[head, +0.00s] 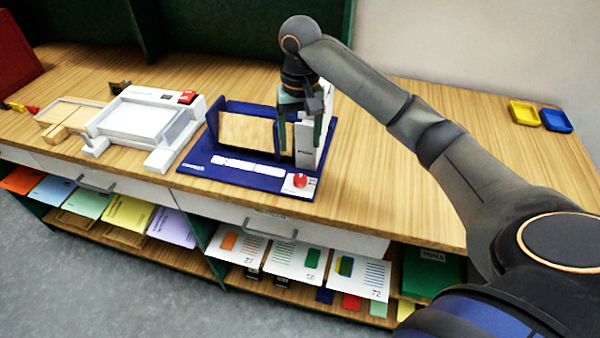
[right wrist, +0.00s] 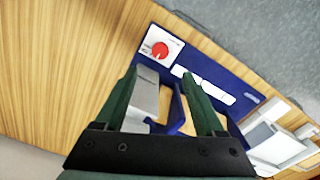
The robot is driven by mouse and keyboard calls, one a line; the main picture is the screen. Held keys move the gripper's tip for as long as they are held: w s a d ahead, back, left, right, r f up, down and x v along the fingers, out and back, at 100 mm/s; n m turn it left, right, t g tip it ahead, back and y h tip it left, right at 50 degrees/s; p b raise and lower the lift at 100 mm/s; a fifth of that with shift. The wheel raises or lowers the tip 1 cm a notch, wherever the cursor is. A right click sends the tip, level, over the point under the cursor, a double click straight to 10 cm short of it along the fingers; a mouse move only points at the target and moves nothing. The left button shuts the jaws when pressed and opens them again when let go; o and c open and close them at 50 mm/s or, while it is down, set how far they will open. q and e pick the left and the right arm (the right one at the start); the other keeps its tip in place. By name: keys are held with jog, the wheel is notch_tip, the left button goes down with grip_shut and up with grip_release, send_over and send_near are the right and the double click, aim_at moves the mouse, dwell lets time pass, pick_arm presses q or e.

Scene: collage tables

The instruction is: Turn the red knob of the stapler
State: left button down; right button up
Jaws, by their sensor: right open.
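The stapler (head: 214,174) has a dark blue base, a wooden board and a white upright part, and it stands near the table's front edge. Its red knob (head: 300,180) sits on a white plate at the front right corner. The knob also shows in the right wrist view (right wrist: 159,50), beyond the fingertips. My right gripper (head: 303,143) is above the right part of the stapler, pointing down, behind the knob and apart from it. In the right wrist view its two green fingers (right wrist: 165,88) are spread, with nothing held between them. My left gripper is not in view.
A white machine with a tray (head: 140,122) stands left of the stapler. A yellow dish (head: 524,113) and a blue dish (head: 556,120) lie at the far right. The table right of the stapler is clear. Shelves with papers (head: 300,262) are below.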

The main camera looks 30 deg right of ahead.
aim_at(300, 178)
notch_tip(300, 178, down, 11)
jog(key=shift+f, duration=0.15)
jog(key=shift+c, duration=0.2)
grip_shut()
dwell(0.6)
